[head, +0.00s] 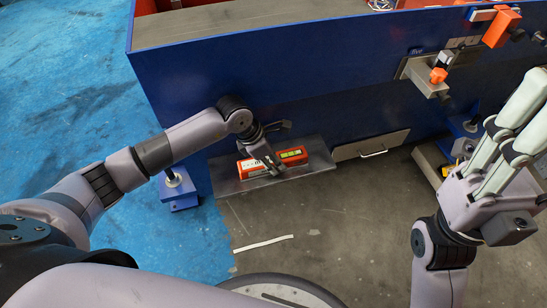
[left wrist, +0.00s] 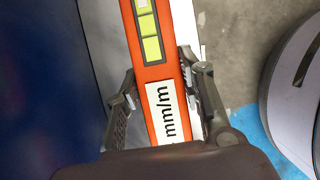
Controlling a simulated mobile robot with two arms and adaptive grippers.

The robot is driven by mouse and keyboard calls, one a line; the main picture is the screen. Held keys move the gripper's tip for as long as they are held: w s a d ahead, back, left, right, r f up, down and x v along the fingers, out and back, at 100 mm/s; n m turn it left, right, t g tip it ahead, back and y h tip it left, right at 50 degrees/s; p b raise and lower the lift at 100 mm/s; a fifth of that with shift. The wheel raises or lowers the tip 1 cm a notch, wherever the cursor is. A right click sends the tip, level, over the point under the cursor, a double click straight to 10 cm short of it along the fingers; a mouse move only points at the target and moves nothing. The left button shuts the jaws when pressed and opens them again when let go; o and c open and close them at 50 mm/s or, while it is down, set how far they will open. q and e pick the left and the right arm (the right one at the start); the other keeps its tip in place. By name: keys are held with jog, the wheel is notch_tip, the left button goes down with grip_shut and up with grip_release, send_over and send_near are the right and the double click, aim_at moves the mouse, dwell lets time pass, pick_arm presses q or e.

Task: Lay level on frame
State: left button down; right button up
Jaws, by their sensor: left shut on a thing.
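The level (head: 291,155) is a red-orange bar with yellow-green vials and a white label. It is over a dark grey plate (head: 228,182) beside the blue frame (head: 240,75); I cannot tell if it touches the plate. My left gripper (head: 272,166) is shut on the level, its fingers on either side. In the left wrist view, the level (left wrist: 157,90) runs up between the two fingers, with the "mm/m" label near my palm. My right gripper (head: 512,130) has pale fingers pointing up at the right; I cannot tell its jaw state.
The blue frame's long top (head: 230,22) is grey. An orange-knobbed fixture (head: 438,76) sticks out from its side at right. A drawer-like panel with a handle (head: 373,152) is low on that side. Bare grey floor (head: 330,220) lies in front of the plate.

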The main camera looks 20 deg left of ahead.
pick_arm(q)
jog(key=c, duration=1.4)
grip_release()
jog(key=o, duration=0.4)
jog(key=shift+f, duration=0.1)
jog(key=v, duration=1.2)
